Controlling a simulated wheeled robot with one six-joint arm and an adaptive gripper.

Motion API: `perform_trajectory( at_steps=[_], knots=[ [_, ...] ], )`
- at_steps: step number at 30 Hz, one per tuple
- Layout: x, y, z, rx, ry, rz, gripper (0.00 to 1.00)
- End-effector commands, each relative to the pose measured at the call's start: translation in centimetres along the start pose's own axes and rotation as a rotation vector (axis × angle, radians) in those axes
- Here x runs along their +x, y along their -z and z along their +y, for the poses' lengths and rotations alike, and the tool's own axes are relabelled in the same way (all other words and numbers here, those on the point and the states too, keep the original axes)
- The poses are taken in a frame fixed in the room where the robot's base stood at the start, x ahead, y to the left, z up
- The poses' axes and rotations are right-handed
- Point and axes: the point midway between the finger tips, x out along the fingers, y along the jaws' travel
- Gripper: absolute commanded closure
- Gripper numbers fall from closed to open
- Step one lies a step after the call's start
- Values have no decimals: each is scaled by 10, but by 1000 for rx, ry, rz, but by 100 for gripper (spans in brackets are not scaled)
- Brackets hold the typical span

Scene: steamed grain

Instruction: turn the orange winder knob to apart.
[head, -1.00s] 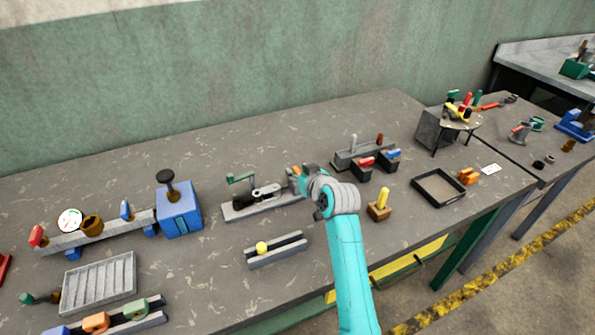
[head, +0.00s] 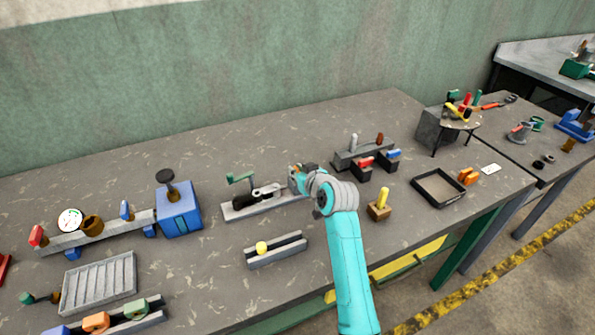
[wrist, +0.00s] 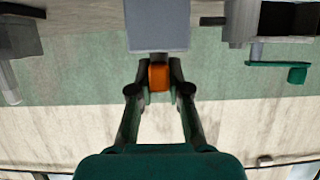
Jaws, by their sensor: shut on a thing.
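The orange winder knob (wrist: 159,77) sits between my fingertips in the wrist view, just in front of a grey block (wrist: 157,28). My gripper (wrist: 159,76) is shut on the knob, with one finger on each side of it. In the head view my gripper (head: 297,174) is at the right end of a grey winder base (head: 247,210), which carries a green crank handle (head: 240,178) and a black and silver mechanism (head: 258,195). The knob is mostly hidden there by my gripper. I cannot tell its turned position from these frames.
A grey rail with a yellow ball (head: 262,247) lies in front of the winder. A wooden block with a yellow peg (head: 380,207) and a black tray (head: 439,188) are to the right. A blue box (head: 179,209) stands left. The bench behind is clear.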

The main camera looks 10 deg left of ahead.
Motion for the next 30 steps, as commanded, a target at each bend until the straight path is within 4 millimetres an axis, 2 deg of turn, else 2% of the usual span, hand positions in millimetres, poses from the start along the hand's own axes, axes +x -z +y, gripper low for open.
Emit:
perform_trajectory(
  at_steps=[8, 30],
  knots=[
    [0, 1, 2, -50, 124, 1, 100],
    [0, 2, 1, -306, 745, 1, 100]
  ],
)
